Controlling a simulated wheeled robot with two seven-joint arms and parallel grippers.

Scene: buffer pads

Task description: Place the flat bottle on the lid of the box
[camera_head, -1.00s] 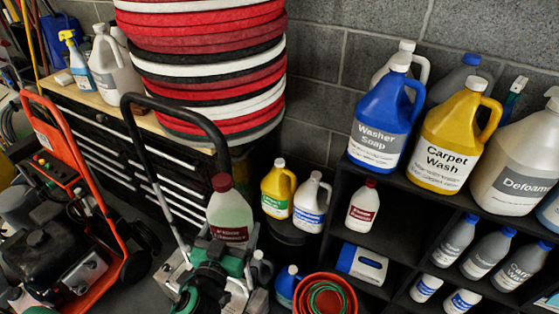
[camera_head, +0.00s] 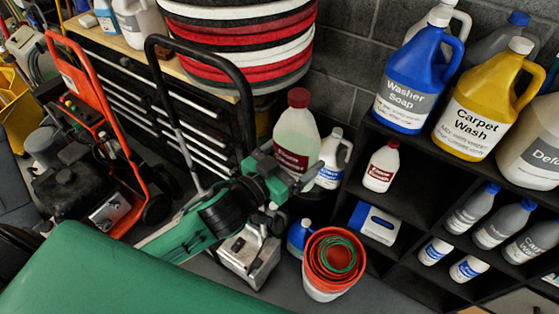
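A translucent, pale bottle with a red cap and a dark red label (camera_head: 298,135) is upright in my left gripper (camera_head: 290,178). The gripper seems shut around its lower part, though the fingers are partly hidden. The bottle is in front of the stacked pads and hides part of what is behind it. I cannot tell whether it is the flat one. A white and blue container (camera_head: 375,222) lies in a shelf compartment to the right of the bottle, apart from it. I cannot identify any box with a lid. My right gripper is not in view.
A black shelf (camera_head: 400,205) at the right holds several bottles and jugs, including a blue washer soap jug (camera_head: 415,80). Nested red buckets (camera_head: 334,258) stand on the floor before it. An orange-framed machine (camera_head: 100,130) and a black-handled machine (camera_head: 245,255) stand at the left and centre.

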